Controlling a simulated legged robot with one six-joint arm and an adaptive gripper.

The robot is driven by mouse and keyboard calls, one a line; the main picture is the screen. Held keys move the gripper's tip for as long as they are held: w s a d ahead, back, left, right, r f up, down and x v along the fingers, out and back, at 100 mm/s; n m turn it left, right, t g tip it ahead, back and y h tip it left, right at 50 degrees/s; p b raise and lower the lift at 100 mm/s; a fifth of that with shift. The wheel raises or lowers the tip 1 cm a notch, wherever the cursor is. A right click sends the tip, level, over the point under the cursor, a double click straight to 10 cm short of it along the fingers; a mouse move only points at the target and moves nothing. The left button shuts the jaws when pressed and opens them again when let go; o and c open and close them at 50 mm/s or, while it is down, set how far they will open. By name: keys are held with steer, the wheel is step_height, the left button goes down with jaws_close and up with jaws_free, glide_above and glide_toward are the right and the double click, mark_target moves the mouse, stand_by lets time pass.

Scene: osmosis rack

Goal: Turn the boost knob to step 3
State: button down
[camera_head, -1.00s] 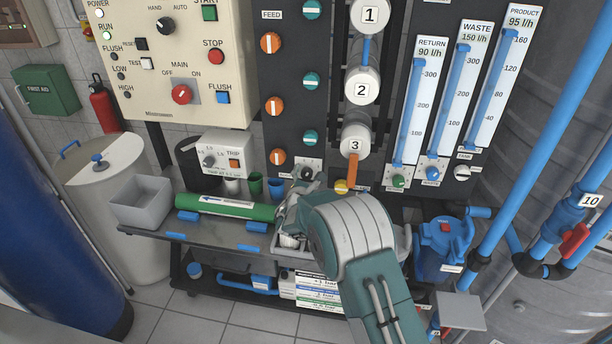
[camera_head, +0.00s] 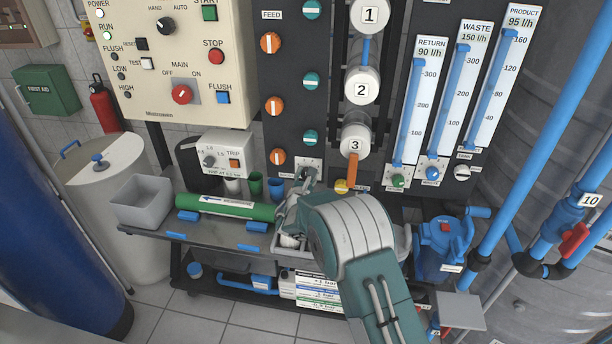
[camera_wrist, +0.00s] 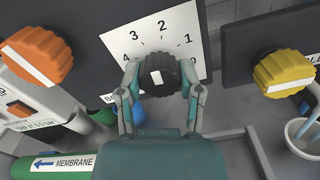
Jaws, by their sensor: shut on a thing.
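The boost knob is a black ribbed knob (camera_wrist: 166,73) with a white mark on its face, in front of a white dial plate (camera_wrist: 148,45) in the wrist view. The plate shows 4, 3, 2 and 1 in an arc around the knob. My gripper (camera_wrist: 161,83) is shut on the knob, one finger on its left side and one on its right. The white mark lies near upright; I cannot tell exactly which number it points at.
An orange knob (camera_wrist: 38,55) is left of my gripper and a yellow knob (camera_wrist: 284,74) is right of it. A green membrane tube (camera_head: 227,207) and a grey bin (camera_head: 142,203) are on the bench to the left.

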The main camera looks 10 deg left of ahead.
mark_target(305, 170)
steer(key=n, duration=0.5)
steer(key=shift+f, duration=0.15)
steer(key=shift+n, duration=0.3)
stand_by(0.3)
steer(key=shift+c, duration=1.3)
jaws_free()
steer(key=shift+a, duration=0.1)
step_height(305, 170, up, 10)
steer(key=shift+r, duration=0.1)
